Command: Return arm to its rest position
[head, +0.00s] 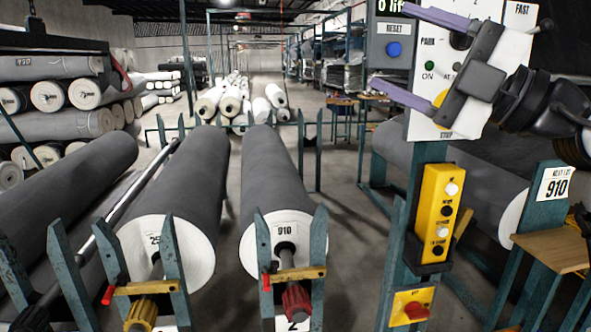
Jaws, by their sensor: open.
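My gripper (384,48) is at the upper right in the head view, at the end of my arm coming in from the right edge. Its two purple fingers are spread wide apart and point left, with nothing between them. It is in front of a white control panel (425,127) and hides part of it. A lamp marked ON, the words PARK, FAST and STOP and part of a yellow round piece show around the gripper. I cannot tell how far the fingers are from the panel.
Below the panel are a yellow button box (432,215) and a red switch on a yellow plate (412,308). Grey rolls (275,180) lie in blue racks at left and centre. A wooden stool (550,250) and a 910 sign (556,185) stand at right. Grey floor shows mid-view.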

